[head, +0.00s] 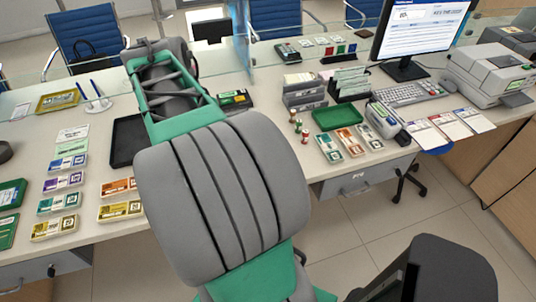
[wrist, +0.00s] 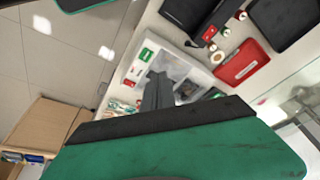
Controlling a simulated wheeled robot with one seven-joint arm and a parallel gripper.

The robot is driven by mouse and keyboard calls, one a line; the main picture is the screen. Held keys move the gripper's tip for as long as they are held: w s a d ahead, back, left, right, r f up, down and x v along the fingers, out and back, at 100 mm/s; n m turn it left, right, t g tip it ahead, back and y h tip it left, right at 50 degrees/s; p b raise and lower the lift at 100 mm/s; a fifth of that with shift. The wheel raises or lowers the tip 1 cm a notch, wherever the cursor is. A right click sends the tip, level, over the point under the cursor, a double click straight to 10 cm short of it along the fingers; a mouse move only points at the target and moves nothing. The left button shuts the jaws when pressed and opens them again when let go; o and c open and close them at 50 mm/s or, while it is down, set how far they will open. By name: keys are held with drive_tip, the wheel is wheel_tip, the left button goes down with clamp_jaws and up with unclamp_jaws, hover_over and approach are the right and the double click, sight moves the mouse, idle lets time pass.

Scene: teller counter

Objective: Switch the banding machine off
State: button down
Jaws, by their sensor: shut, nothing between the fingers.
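My gripper (wrist: 158,88) shows in the wrist view as grey fingers beyond a broad green and black part of my own arm. The fingers are together, with nothing held. They overlap a pale unit with a green label (wrist: 146,54) and a clear-looking area; I cannot tell whether they touch it. I cannot say for sure that this unit is the banding machine, and no switch can be made out. In the head view my arm covers the middle of the counter, and the fingers cannot be made out.
In the head view the counter (head: 262,92) carries banded note stacks (head: 121,210) at left, a green tray (head: 334,117), a keyboard (head: 403,94), a monitor (head: 420,30) and a large pale machine (head: 490,72) at right. A glass screen stands behind. A red box (wrist: 241,62) shows in the wrist view.

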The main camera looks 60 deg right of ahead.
drive_tip(key=s+d+f+m+g, duration=0.2)
drive_tip(key=s+d+m, duration=0.7)
drive_tip(key=d, duration=0.2)
drive_tip(key=shift+s+d+f+y+b, duration=0.15)
drive_tip(key=shift+s+f+y+b, duration=0.15)
drive_tip(key=shift+s+f+b, duration=0.1)
drive_tip(key=x, duration=0.4)
drive_tip(key=p+x, duration=0.1)
drive_tip(key=x, duration=0.8)
drive_tip(key=shift+w+a+f, duration=0.25)
drive_tip(key=shift+w+f, duration=0.1)
drive_tip(key=shift+f, duration=0.1)
drive_tip(key=shift+w, duration=0.15)
